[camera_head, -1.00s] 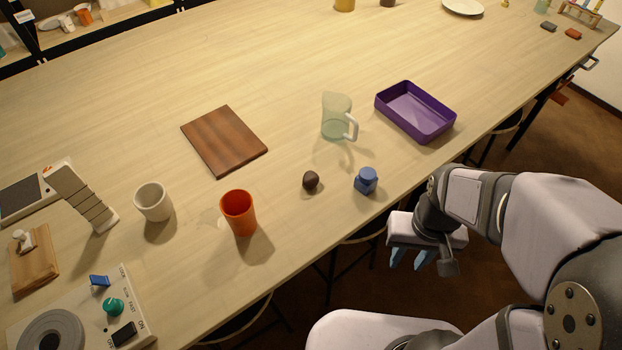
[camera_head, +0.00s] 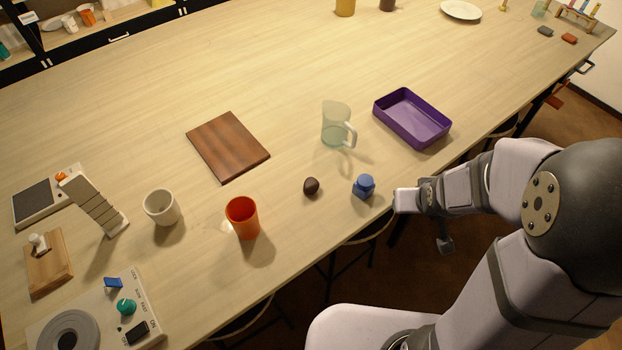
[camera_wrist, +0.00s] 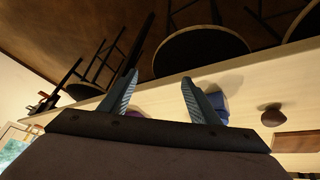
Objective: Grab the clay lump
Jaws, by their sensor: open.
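In the wrist view the lump (camera_wrist: 274,115) lies to the right, outside the jaws.
An orange cup (camera_head: 242,218) and a white cup (camera_head: 161,207) stand left of the lump. A clear jug (camera_head: 336,124) stands behind it, with a purple tray (camera_head: 440,132) to the right. A brown board (camera_head: 228,147) lies behind left. Stools (camera_wrist: 200,50) stand below the table edge.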

